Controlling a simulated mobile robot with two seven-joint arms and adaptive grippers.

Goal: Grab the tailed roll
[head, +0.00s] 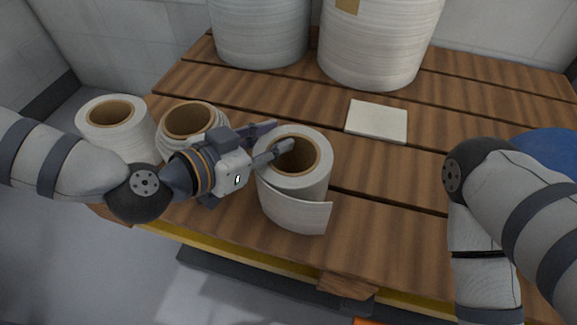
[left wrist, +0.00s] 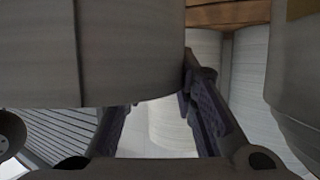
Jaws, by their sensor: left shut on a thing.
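The tailed roll (head: 295,208) is a white upright roll with a brown core and a loose flap of film at its lower right. It stands near the front edge of the pallet. My left gripper (head: 281,136) reaches it from the left, with its fingers at the top rim, and is shut on the roll's wall. In the left wrist view a large roll surface (left wrist: 130,50) fills the upper left, and the left gripper's fingers (left wrist: 155,85) show around its edge. The exact finger contact is partly hidden. My right arm shows at the right, but its gripper is out of view.
Two other rolls stand left of the gripper: a near one (head: 191,119) and a farther-left one (head: 112,115). Two big white rolls (head: 260,35) (head: 378,45) stand at the back. A pale flat square (head: 377,121) lies on the wooden pallet (head: 400,200). The middle right planks are clear.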

